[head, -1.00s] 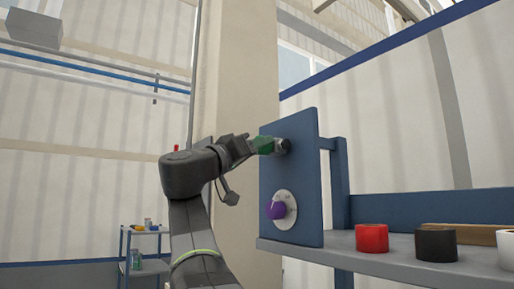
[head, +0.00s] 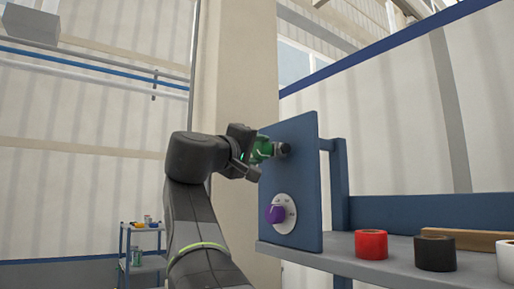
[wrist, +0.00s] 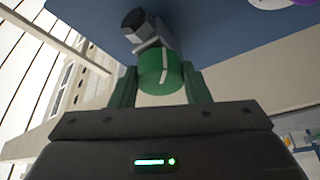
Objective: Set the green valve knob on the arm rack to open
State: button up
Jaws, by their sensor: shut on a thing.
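The green valve knob (head: 261,150) is on the upper part of the blue panel, on a grey metal fitting (head: 281,150). In the wrist view the green knob (wrist: 160,70) has a white line across its face and sits between the two green fingers. My gripper (head: 256,152) is shut on the knob; in the wrist view my gripper (wrist: 160,84) has a finger at each side of it. The arm rack's blue panel (head: 302,185) stands upright. Any position marks by the green knob are hidden.
A purple knob (head: 274,214) on a white dial (head: 289,209) is lower on the panel. A grey shelf (head: 330,250) holds a red roll (head: 371,244), a black roll (head: 435,251), a white roll (head: 506,255) and a brown bar (head: 465,240). A blue cart (head: 144,230) stands far left.

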jog(key=n+y, duration=0.1)
jog(key=n, duration=0.1)
jog(key=n+g, duration=0.1)
jog(key=n, duration=0.1)
jog(key=shift+r+n+y, duration=0.15)
jog(key=shift+n+y, duration=0.25)
jog(key=n+g, duration=0.1)
jog(key=n, duration=0.2)
jog(key=shift+n, duration=0.4)
jog(key=shift+g, duration=0.3)
jog(key=o, duration=1)
jog(key=shift+c, duration=0.2)
jog(key=shift+s, duration=0.1)
jog(key=b+v, duration=0.1)
jog(key=v, duration=1.2)
jog(key=shift+s+r, duration=0.2)
jog(key=shift+s, duration=0.1)
